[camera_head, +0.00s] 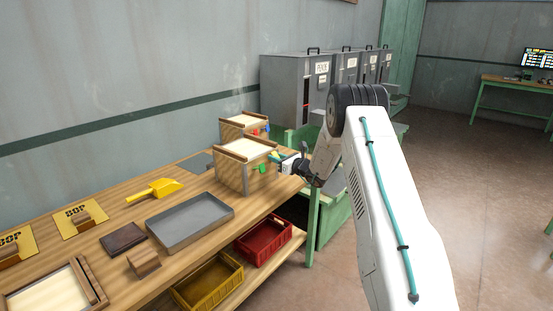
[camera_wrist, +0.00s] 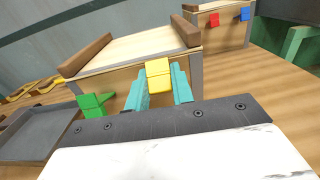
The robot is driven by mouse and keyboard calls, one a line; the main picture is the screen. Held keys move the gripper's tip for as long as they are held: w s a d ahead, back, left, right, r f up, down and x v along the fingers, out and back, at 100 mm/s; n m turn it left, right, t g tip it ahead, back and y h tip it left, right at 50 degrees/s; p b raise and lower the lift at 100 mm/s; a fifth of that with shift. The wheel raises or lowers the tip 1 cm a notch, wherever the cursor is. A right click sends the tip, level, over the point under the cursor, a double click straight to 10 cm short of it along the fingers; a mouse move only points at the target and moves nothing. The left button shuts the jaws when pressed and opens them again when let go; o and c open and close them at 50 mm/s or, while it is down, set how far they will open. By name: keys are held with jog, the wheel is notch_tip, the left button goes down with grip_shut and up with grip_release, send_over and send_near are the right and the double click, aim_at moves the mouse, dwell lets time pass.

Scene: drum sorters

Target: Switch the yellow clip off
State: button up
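The yellow clip (camera_wrist: 158,76) is on the front of the near wooden box (camera_wrist: 132,82), just below its top edge, in the wrist view. My gripper (camera_wrist: 160,82) has its two teal fingers on either side of the clip, and the clip fills the gap between them. The gripper appears shut on it. A green clip (camera_wrist: 95,104) is on the same box face, to the left of the fingers. In the head view, my gripper (camera_head: 281,157) is at the right side of this box (camera_head: 232,174), and the yellow clip is small and partly hidden.
A second box (camera_wrist: 222,30) with a red clip (camera_wrist: 214,20) and a blue clip (camera_wrist: 245,14) stands behind. A grey tray (camera_head: 192,221) and a yellow scoop (camera_head: 158,190) lie on the wooden bench. Crates stand on the shelf below.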

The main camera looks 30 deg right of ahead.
jog(key=shift+f, duration=0.1)
jog(key=shift+c, duration=0.3)
jog(key=t, duration=0.1)
jog(key=f+t+y, duration=0.1)
jog(key=t, duration=0.1)
jog(key=shift+s, duration=0.25)
jog(key=shift+s+d+f+t+y, duration=0.1)
jog(key=shift+f+t+y, duration=0.1)
jog(key=shift+t, duration=0.45)
jog(key=shift+f+t+y, duration=0.2)
jog(key=shift+t, duration=0.45)
jog(key=o, duration=1)
jog(key=shift+v, duration=3.95)
